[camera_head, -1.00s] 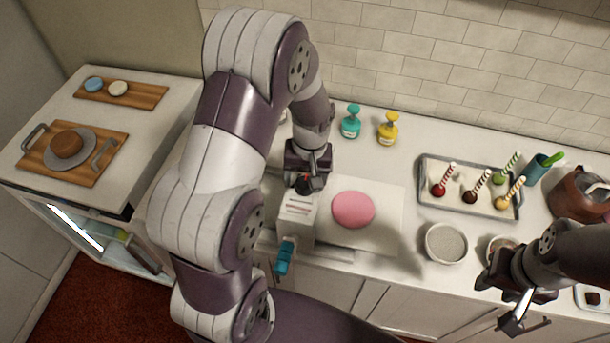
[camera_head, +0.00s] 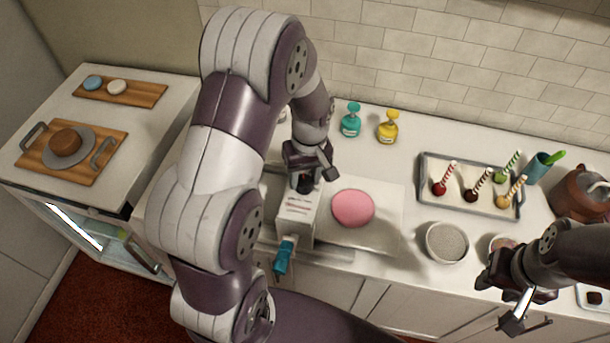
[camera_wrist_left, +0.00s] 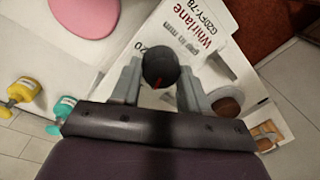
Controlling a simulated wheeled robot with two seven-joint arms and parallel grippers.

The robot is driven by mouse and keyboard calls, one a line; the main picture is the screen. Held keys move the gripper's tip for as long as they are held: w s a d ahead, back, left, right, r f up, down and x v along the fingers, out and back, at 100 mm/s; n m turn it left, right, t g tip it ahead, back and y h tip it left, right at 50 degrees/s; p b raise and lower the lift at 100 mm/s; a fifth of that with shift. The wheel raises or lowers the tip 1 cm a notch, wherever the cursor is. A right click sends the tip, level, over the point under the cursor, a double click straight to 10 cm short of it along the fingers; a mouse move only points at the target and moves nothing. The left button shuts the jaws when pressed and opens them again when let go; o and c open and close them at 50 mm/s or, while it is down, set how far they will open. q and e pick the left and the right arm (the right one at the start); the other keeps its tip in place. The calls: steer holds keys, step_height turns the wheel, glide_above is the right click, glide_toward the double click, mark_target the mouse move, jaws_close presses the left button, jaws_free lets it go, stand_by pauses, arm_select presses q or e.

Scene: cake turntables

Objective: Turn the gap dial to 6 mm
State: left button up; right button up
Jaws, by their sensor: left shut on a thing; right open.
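The gap dial is a round black knob with a red mark, on top of a white machine (camera_head: 297,218). In the left wrist view, the dial (camera_wrist_left: 160,66) sits between the two grey fingers of my left gripper (camera_wrist_left: 161,82), which is shut on it. The red mark lies at the knob's edge nearest the palm. The printing "gap in mm" and a "20" show beside it; the rest of the scale is hidden. In the head view, my left gripper (camera_head: 305,184) comes down onto the machine's top. My right gripper (camera_head: 514,322) is open and empty at the lower right.
A teal crank handle (camera_head: 284,257) sticks out of the machine's front. A pink disc (camera_head: 353,208) lies on the sheet right of it. Teal (camera_head: 351,121) and yellow (camera_head: 388,128) bottles stand behind. A tray of cake pops (camera_head: 426,208) is further right.

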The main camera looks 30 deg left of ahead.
mark_target(305, 177)
arm_select(q)
steer(key=shift+w+a+r+n, duration=0.1)
steer(key=shift+n, duration=2.2)
steer(key=o, duration=1.1)
steer(key=shift+a, duration=0.1)
steer(key=shift+c, duration=0.2)
steer(key=r, duration=0.2)
steer(key=r+b, duration=0.1)
steer(key=r, duration=0.1)
steer(key=r+b, duration=0.1)
steer(key=shift+w+r, duration=0.25)
steer(key=shift+r, duration=0.15)
step_height(305, 177, up, 7)
steer(key=p, duration=0.3)
steer(key=shift+w+p, duration=0.15)
steer(key=shift+p, duration=0.15)
